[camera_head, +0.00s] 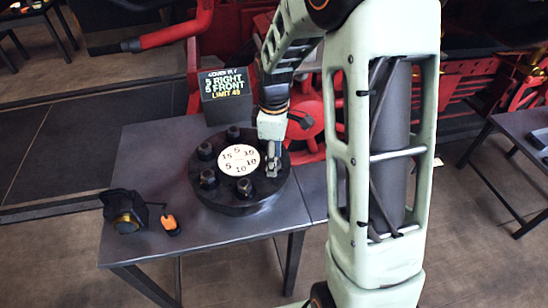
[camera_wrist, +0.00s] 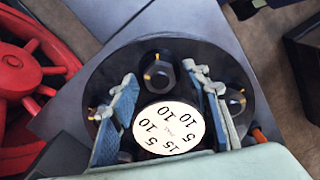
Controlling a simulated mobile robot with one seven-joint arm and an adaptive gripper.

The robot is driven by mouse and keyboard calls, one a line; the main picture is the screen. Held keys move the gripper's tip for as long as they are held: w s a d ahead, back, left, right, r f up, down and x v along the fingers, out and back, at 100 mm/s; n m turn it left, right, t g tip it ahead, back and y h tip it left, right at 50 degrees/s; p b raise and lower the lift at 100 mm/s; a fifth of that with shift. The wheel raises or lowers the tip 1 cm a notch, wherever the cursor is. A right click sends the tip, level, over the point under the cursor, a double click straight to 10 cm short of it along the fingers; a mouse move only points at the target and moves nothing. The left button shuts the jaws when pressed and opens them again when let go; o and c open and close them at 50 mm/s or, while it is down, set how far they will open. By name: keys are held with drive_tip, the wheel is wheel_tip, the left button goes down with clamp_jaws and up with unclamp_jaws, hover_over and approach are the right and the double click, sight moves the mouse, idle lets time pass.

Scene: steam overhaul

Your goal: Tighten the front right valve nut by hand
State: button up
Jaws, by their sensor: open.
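A round black valve cover (camera_head: 240,206) lies on the table, with several dark hex nuts around its rim and a white numbered disc (camera_head: 238,160) in its middle. My gripper (camera_head: 271,168) points down at the cover's right side in the head view and hides the rim there. In the wrist view my open gripper (camera_wrist: 160,72) has one finger on each side of a dark nut (camera_wrist: 158,70) with yellow marks. I cannot tell whether the fingers touch it. Another nut (camera_wrist: 237,100) lies just outside the right finger. A nut (camera_head: 244,188) at the cover's front is clear of the gripper.
A dark sign (camera_head: 226,96) reading "5 RIGHT, 5 FRONT" and a limit stands behind the cover. A dark lamp-like object (camera_head: 125,222) and an orange-and-black item (camera_head: 170,222) lie at the table's (camera_head: 150,160) left. Red machinery (camera_head: 185,30) stands behind.

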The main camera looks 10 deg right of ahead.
drive_tip(key=shift+c, duration=0.5)
drive_tip(key=c, duration=1)
drive_tip(key=shift+c, duration=0.3)
drive_tip(key=shift+m, duration=0.3)
drive_tip(key=m+b, duration=0.1)
drive_tip(key=m, duration=0.5)
drive_tip(key=shift+b, duration=0.3)
drive_tip(key=m, duration=0.6)
drive_tip(key=shift+m+b, duration=0.3)
drive_tip(key=shift+b, duration=0.05)
drive_tip(key=shift+o, duration=0.2)
drive_tip(key=o, duration=1.1)
